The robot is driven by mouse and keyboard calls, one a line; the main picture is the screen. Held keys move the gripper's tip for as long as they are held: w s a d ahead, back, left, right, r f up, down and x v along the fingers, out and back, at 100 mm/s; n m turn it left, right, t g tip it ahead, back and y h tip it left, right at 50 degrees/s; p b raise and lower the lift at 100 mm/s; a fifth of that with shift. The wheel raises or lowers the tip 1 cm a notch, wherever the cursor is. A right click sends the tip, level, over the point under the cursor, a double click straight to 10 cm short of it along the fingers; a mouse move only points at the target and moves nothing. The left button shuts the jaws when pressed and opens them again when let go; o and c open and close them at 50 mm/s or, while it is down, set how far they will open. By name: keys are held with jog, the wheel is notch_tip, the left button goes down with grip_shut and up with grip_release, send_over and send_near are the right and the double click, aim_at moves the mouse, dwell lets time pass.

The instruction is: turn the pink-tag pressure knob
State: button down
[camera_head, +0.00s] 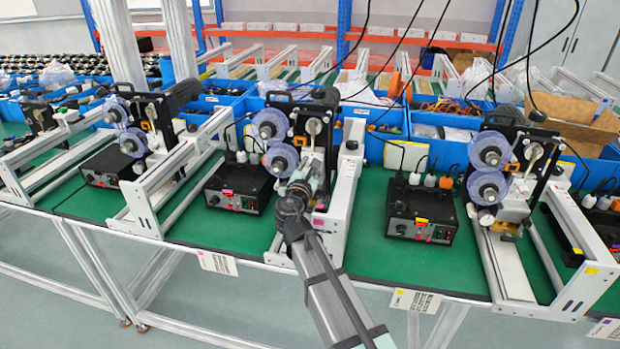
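My arm reaches up from the bottom to the middle coder machine (285,130). My gripper (303,183) is at the lower front of that machine, just below its blue-rimmed reels. It is small and seen from behind, so I cannot tell whether its fingers are open or touch anything. A round white gauge-like part (314,126) shows above it. No pressure knob can be clearly made out; the arm and gripper cover part of the machine's front.
White rails (347,185) flank the machines. Paper tags hang on the table edge, including one with a purple-pink mark (605,328) at right.

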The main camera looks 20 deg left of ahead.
jog(key=m+b, duration=0.6)
jog(key=b, duration=0.1)
jog(key=shift+f, duration=0.15)
jog(key=shift+m, duration=0.3)
jog(key=c, duration=0.8)
grip_release()
jog(key=s, duration=0.4)
jog(key=s+d, duration=0.1)
jog(key=s, duration=0.7)
jog(key=shift+d, duration=0.25)
jog(key=shift+w, duration=0.1)
